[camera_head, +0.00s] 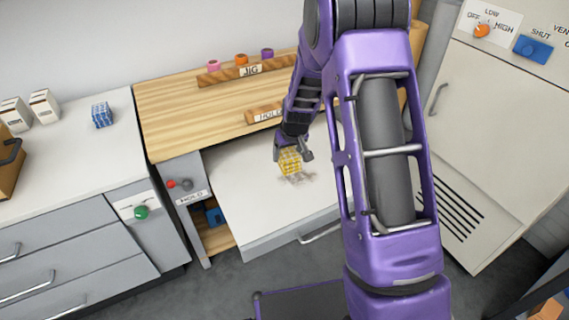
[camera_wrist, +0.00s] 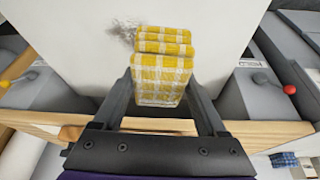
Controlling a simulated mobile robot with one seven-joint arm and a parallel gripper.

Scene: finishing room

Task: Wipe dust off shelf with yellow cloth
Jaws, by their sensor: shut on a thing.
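My gripper (camera_head: 292,153) reaches down over the pale pull-out shelf (camera_head: 255,205). It is shut on the yellow cloth (camera_head: 290,162), a folded yellow-and-white checked bundle. In the wrist view the cloth (camera_wrist: 160,75) sits between the two dark fingers, over the pale shelf (camera_wrist: 80,50). A grey dust patch (camera_head: 299,179) shows on the shelf just in front of the cloth. It also shows in the wrist view (camera_wrist: 126,30) beside the cloth's far end, partly hidden by it. I cannot tell whether the cloth touches the shelf.
A wooden worktop (camera_head: 185,110) with a JIG rack (camera_head: 240,72) and HOLD block (camera_head: 262,116) lies behind the shelf. A blue-and-white checked cloth (camera_head: 102,115) and white boxes (camera_head: 45,103) stand on the left counter. A pale cabinet (camera_head: 490,130) stands right. The shelf's left part is clear.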

